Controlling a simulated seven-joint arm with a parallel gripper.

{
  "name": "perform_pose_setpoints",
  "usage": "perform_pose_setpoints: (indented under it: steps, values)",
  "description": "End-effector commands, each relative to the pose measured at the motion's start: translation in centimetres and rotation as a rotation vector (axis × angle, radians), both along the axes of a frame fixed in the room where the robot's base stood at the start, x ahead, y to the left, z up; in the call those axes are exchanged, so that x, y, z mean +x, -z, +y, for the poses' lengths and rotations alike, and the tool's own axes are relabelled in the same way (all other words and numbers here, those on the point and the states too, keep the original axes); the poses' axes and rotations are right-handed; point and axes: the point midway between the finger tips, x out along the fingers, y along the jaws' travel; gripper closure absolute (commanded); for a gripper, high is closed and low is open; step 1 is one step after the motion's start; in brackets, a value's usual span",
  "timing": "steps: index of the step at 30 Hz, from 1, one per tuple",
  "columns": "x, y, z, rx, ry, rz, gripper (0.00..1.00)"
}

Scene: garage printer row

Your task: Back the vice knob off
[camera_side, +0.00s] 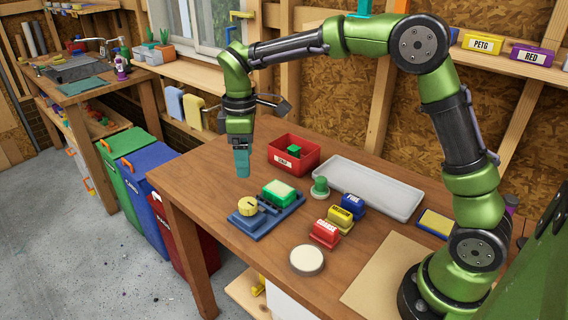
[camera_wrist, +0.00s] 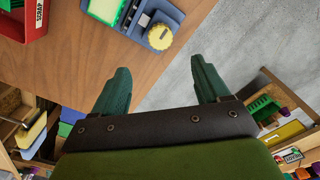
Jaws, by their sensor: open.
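The vice (camera_side: 267,215) is a blue base on the wooden table with a green and white block (camera_side: 279,192) on it. Its round yellow knob (camera_side: 248,206) sits at the base's left end. In the wrist view the knob (camera_wrist: 160,36) shows at the top, on the blue vice base (camera_wrist: 147,14), beside part of the green block (camera_wrist: 106,9). My gripper (camera_side: 242,170) hangs above the table's far left edge, pointing down, apart from the vice and behind the knob. In the wrist view its two teal fingers (camera_wrist: 160,85) are spread wide with nothing between them.
A red scrap bin (camera_side: 293,154) holding a green piece stands behind the vice. A pale tray (camera_side: 368,188), a green stamp-like piece (camera_side: 320,187), red, yellow and blue labelled blocks (camera_side: 339,219) and a round pale disc (camera_side: 307,260) lie to the right. The table front left is clear.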

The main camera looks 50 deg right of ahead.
Motion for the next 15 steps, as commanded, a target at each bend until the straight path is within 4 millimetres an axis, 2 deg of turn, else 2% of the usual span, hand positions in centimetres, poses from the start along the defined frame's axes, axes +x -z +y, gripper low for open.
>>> perform_pose_setpoints:
  steps: [1,6,15]
  values:
    - [0.1,-1.1,0.0,0.001,0.001,-0.005,0.25]
    - [0.0,-3.2,0.0,0.001,0.000,-0.002,0.25]
    - [0.0,-4.0,0.0,-0.001,0.001,0.001,0.25]
